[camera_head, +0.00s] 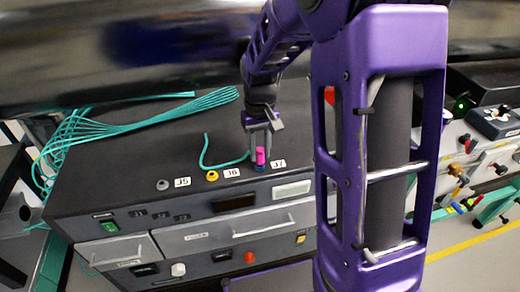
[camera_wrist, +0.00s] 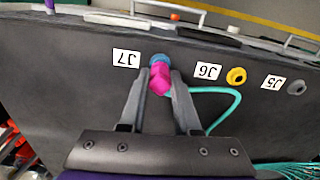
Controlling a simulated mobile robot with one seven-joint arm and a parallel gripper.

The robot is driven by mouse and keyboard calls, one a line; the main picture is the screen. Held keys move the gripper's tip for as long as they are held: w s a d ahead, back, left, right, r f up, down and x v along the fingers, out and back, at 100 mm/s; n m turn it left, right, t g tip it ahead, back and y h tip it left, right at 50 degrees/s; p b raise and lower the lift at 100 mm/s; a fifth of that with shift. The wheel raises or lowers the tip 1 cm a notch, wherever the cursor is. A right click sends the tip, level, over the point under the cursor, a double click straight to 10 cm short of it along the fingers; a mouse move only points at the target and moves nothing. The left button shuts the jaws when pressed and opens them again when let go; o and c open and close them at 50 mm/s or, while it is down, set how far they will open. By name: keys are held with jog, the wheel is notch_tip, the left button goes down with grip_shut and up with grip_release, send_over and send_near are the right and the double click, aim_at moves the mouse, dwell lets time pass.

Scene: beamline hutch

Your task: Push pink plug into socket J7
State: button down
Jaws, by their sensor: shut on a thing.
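The pink plug (camera_head: 260,155) is between the fingers of my gripper (camera_head: 259,146), at the front edge of the dark cabinet top. It also shows in the wrist view (camera_wrist: 160,80), between my two grey fingers (camera_wrist: 160,95), which are shut on it. A teal cable (camera_wrist: 225,92) runs from the plug and loops to the right in the wrist view. The plug's tip meets the blue ring of socket J7 (camera_wrist: 160,59), beside the J7 label (camera_wrist: 126,57). The ring (camera_head: 260,169) shows just below the plug in the head view. How deep the tip sits is hidden.
Yellow socket J6 (camera_head: 212,176) and grey socket J5 (camera_head: 162,185) sit left of J7 in the head view. A bundle of teal cables (camera_head: 130,128) lies at the back left of the cabinet top (camera_head: 110,180). My arm hides the cabinet's right side.

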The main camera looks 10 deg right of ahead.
jog(key=shift+f+b, duration=0.4)
jog(key=shift+f, duration=0.2)
dwell(0.3)
jog(key=c, duration=0.5)
grip_release()
jog(key=shift+c, duration=0.2)
